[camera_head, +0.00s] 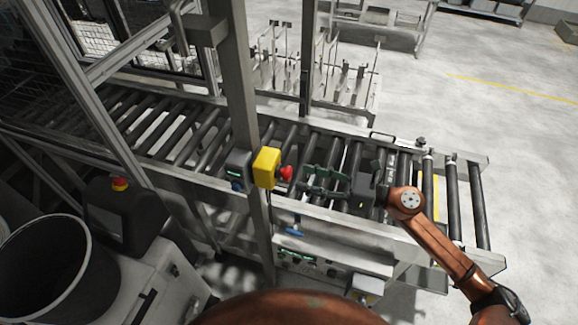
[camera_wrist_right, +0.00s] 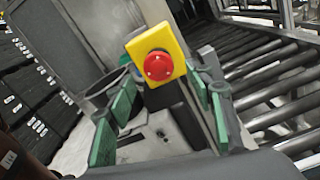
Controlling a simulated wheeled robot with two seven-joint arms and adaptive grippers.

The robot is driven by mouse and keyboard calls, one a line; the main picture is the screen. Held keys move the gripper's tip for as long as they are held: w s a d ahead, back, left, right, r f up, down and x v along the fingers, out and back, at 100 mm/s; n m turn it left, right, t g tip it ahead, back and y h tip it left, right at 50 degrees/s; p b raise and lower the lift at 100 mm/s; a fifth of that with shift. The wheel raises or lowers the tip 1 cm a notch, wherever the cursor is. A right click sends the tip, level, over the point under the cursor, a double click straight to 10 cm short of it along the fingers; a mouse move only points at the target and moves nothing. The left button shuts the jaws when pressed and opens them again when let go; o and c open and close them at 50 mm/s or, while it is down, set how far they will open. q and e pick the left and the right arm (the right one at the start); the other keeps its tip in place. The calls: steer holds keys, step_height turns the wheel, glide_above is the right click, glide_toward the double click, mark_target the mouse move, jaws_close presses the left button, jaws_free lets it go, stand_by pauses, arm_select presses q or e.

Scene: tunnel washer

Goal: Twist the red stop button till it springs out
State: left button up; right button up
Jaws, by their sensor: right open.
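The red stop button (camera_head: 286,173) sticks out from the right face of a yellow box (camera_head: 266,166) on a grey upright post. The right wrist view shows the round red button (camera_wrist_right: 158,66) face-on, on the yellow box (camera_wrist_right: 172,38). My right gripper (camera_head: 309,181) is open, a short way right of the button and pointing at it. In the right wrist view its green-padded fingers (camera_wrist_right: 160,95) stand apart, with the button beyond and slightly above their tips. Nothing is between the fingers. My left gripper is not in view.
A grey switch box (camera_head: 238,165) sits left of the yellow box. A roller conveyor (camera_head: 335,150) runs behind and beneath my gripper. Another red button (camera_head: 120,184) sits on a black panel at left, near a black bin (camera_head: 45,270). Open floor lies at upper right.

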mark_target(291, 174)
steer(key=p+x, duration=0.1)
steer(key=x, duration=0.3)
steer(key=shift+w+a+r+p, duration=0.15)
steer(key=shift+a+p, duration=0.2)
steer(key=shift+w+a, duration=0.1)
steer(key=shift+a, duration=0.35)
steer(key=c, duration=1.1)
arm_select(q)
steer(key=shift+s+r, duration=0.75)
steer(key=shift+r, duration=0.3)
arm_select(e)
steer(key=shift+c, duration=0.3)
